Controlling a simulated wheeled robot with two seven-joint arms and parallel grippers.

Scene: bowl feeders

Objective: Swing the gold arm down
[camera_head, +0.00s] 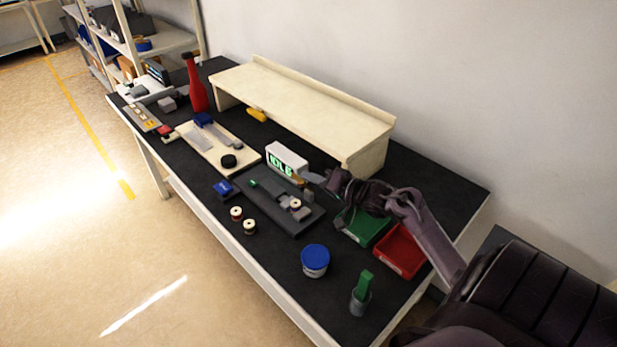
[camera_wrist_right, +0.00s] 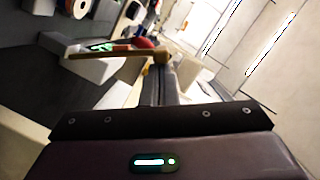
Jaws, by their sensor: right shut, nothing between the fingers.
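The gold arm (camera_head: 298,181) shows as a small strip beside the white display box (camera_head: 287,160), partly hidden by my gripper. In the right wrist view the gold arm (camera_wrist_right: 110,54) is a bar lying across the front of the display box (camera_wrist_right: 85,66), with a knob at its right end. My right gripper (camera_head: 314,178) is shut and empty, with its tips close to that knob end (camera_wrist_right: 162,72). I cannot tell whether they touch. The dark grey machine base (camera_head: 270,205) is in front of the box. My left gripper is not in view.
A cream shelf (camera_head: 305,105) stands behind the box. Green (camera_head: 362,228) and red (camera_head: 400,250) trays lie under or beside my right arm. A blue-lidded tub (camera_head: 315,261) and two spools (camera_head: 249,226) stand near the front edge.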

